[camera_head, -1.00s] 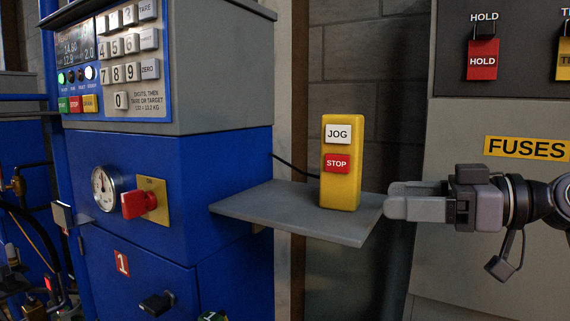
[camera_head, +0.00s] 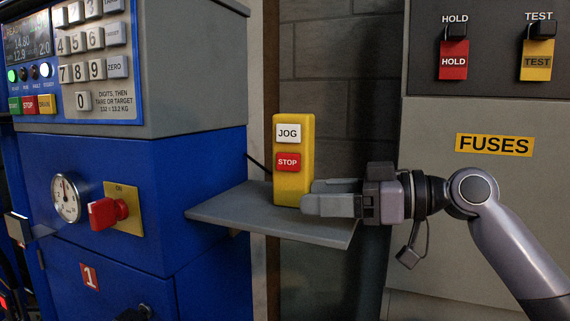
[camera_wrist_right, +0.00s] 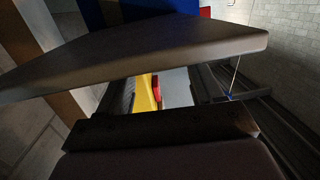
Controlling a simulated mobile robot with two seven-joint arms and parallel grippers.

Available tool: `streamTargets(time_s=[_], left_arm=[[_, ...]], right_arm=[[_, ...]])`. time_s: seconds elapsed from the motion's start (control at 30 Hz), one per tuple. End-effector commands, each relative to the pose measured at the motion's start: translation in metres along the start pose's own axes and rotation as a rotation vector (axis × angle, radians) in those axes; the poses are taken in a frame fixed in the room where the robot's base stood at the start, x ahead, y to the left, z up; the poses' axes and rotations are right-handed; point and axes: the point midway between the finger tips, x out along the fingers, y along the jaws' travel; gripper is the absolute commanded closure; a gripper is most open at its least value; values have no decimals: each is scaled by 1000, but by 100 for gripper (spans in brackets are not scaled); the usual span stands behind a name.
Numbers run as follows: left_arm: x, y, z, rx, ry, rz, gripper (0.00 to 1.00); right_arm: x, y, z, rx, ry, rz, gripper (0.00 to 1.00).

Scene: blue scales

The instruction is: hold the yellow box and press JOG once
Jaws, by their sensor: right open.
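The yellow box (camera_head: 293,187) stands upright on a grey shelf (camera_head: 240,207) fixed to the blue cabinet. Its front has a white JOG button (camera_head: 288,133) above a red STOP button (camera_head: 288,162). My right gripper (camera_head: 308,196) is open and comes in from the right, low beside the box. The near fingertip covers a bit of the box's lower right edge; I cannot tell if they touch. In the right wrist view a yellow strip of the box (camera_wrist_right: 145,95) and a red button (camera_wrist_right: 156,86) show in a narrow gap. My left gripper is not in view.
The blue cabinet (camera_head: 190,190) at left carries a keypad (camera_head: 88,42), a gauge (camera_head: 66,198) and a red rotary switch (camera_head: 107,211). A grey panel (camera_head: 430,120) at right has HOLD and TEST switches and a FUSES label. A cable runs behind the box.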

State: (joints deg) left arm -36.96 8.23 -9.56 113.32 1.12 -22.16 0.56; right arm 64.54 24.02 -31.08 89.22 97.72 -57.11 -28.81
Motion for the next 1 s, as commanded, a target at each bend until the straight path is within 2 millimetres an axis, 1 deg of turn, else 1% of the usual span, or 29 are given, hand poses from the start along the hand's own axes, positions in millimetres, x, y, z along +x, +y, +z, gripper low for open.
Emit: streamTargets(time_s=[0.03,0.1,0.2,0.33,0.5,0.77,0.87,0.9,0.97,1.0], left_arm=[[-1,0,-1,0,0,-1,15],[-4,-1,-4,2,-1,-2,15],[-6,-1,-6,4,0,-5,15],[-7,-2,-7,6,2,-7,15],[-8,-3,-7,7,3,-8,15],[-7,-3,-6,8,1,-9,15],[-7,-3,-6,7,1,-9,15],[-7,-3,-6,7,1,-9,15],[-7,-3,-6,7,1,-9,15],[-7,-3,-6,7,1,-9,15]], right_arm=[[8,-1,-1,0,-2,-2,34],[18,-1,-2,1,-1,-4,34],[30,-1,-2,1,-1,-3,34],[41,-1,-1,0,-2,-2,34],[47,0,1,0,-2,-1,34],[48,0,1,-1,-2,-1,34],[48,0,1,-1,-2,-1,63],[48,0,1,-1,-2,-1,76],[48,0,1,-1,-2,-1,96],[48,0,0,-1,-1,0,100]])
